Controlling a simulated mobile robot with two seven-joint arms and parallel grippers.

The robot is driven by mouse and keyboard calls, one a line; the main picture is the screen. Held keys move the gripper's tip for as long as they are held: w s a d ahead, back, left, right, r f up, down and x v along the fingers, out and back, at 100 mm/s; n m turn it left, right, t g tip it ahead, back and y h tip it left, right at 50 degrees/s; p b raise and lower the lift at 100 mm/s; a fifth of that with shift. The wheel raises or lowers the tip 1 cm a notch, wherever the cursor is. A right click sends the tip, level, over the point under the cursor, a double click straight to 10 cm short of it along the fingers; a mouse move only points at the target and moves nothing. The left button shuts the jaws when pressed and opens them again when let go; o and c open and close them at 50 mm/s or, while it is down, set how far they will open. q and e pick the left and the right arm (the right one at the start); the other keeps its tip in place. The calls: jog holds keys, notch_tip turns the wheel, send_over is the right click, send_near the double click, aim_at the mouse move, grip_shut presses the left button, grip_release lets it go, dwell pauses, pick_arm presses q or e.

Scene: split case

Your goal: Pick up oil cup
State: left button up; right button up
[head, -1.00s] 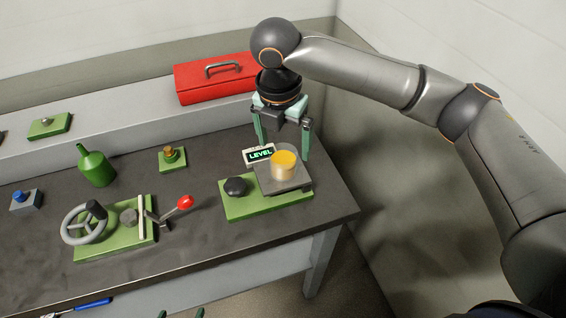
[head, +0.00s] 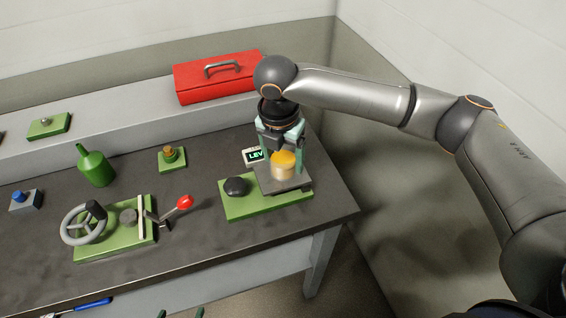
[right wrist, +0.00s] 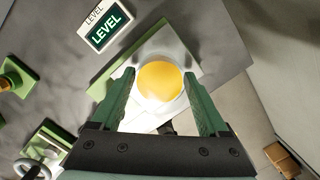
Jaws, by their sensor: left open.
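The oil cup (head: 284,165), a clear cup with yellow-orange oil, stands upright on a grey plate (head: 296,185) at the right end of a green base (head: 240,207). My right gripper (head: 281,155) points down over it, open. In the right wrist view the oil cup (right wrist: 160,82) lies between the two green fingers of the right gripper (right wrist: 159,76), with a visible gap on each side. My left gripper (head: 181,314) shows only as two separated green fingertips at the bottom edge, open and empty, away from the cup.
A LEVEL display (head: 254,156) stands just behind the cup, and a black knob (head: 236,186) is to its left. A red toolbox (head: 215,80) sits on the rear ledge. A green bottle (head: 95,167), handwheel (head: 83,224) and red-knobbed lever (head: 185,202) are further left.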

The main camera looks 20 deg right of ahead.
jog(key=c, duration=1.1)
jog(key=shift+c, duration=0.2)
jog(key=shift+r, duration=0.25)
